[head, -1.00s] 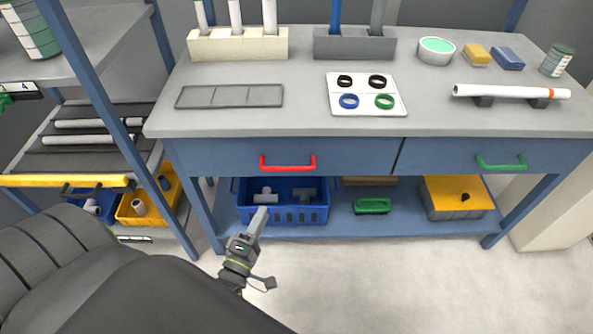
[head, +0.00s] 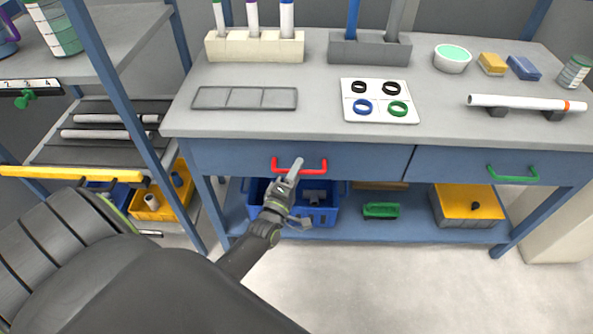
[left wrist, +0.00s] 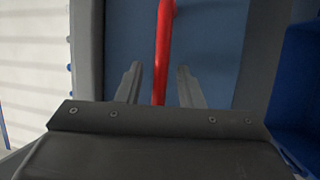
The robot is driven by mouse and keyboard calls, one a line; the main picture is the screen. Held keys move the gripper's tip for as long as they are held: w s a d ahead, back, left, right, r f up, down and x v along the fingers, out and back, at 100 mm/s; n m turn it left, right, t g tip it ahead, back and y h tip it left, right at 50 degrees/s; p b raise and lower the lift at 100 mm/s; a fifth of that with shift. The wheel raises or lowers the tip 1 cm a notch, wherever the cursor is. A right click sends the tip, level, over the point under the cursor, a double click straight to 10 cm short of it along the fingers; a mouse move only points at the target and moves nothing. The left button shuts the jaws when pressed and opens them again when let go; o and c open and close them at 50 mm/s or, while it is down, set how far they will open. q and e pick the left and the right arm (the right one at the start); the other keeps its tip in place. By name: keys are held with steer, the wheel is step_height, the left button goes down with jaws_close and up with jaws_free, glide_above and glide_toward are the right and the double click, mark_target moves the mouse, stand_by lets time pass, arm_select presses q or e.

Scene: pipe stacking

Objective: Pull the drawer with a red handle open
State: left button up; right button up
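The red handle (head: 316,172) is on the front of the left blue drawer (head: 230,160), which sits shut, flush under the grey worktop. My left gripper (head: 295,167) is at the handle and covers part of it in the head view. In the left wrist view the gripper (left wrist: 159,80) is open, with one finger on each side of the red handle (left wrist: 163,45). A gap shows between each finger and the handle. How deep the fingers reach around it is hard to tell. My right gripper is not in view.
A second drawer with a green handle (head: 513,176) is at the right. A blue crate (head: 325,216) stands on the shelf below the red handle. A shelf rack with a yellow front bar (head: 60,174) stands at the left. Clear floor lies in front.

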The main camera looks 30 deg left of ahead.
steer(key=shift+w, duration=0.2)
arm_select(q)
jaws_close()
steer(key=shift+s, duration=0.1)
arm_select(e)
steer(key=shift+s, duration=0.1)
